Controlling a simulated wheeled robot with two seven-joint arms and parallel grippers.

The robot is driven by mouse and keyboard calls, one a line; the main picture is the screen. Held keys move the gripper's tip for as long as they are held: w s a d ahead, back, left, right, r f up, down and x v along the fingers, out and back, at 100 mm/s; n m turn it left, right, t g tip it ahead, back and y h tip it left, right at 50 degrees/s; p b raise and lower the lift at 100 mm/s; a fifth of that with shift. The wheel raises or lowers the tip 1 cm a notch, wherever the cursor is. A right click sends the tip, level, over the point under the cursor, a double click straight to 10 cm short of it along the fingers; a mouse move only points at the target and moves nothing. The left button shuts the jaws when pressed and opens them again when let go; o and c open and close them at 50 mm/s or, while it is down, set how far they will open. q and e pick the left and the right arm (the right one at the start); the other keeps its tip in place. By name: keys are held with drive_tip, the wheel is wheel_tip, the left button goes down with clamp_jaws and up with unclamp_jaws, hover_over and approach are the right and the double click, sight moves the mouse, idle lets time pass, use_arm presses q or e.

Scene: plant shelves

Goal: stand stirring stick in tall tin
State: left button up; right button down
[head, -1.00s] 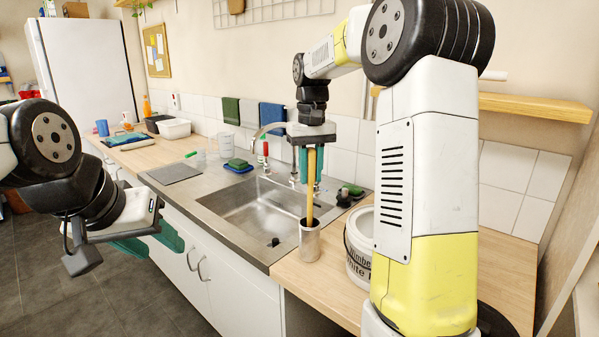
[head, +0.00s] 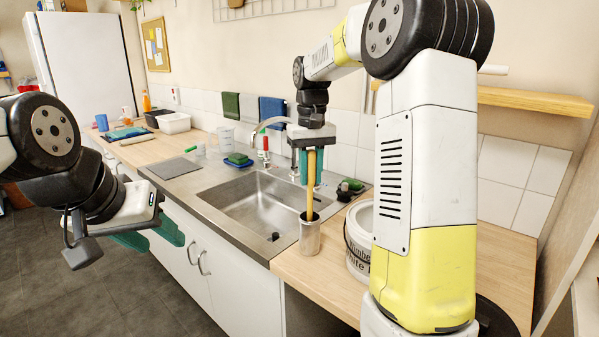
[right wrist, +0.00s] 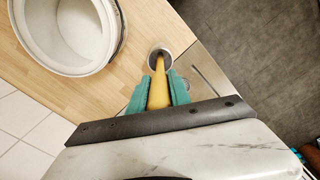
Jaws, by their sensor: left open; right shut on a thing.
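The tall tin (head: 310,236) is a silvery cylinder standing upright on the wooden counter at the front right corner of the sink. The stirring stick (head: 311,187) is yellow-tan and nearly upright, with its lower end at or just inside the tin's mouth. My right gripper (head: 308,168) is above the tin, pointing down, with teal fingers shut on the stick's upper part. In the right wrist view, the stick (right wrist: 158,88) runs from between the fingers to the tin's opening (right wrist: 160,58). My left gripper (head: 156,235) is open and empty, off the cabinet front at left.
A white bucket (head: 358,245) stands just right of the tin, close to my right arm. The steel sink (head: 262,205) lies left of it. The floor at lower left is clear.

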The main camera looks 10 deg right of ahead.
sight(310, 183)
drive_tip(key=shift+f, duration=1.6)
drive_tip(key=c, duration=1.5)
unclamp_jaws()
drive_tip(key=shift+o, duration=0.3)
drive_tip(key=o, duration=0.8)
drive_tip(key=shift+o, duration=0.2)
drive_tip(key=shift+r, duration=0.15)
drive_tip(key=shift+r, duration=2.85)
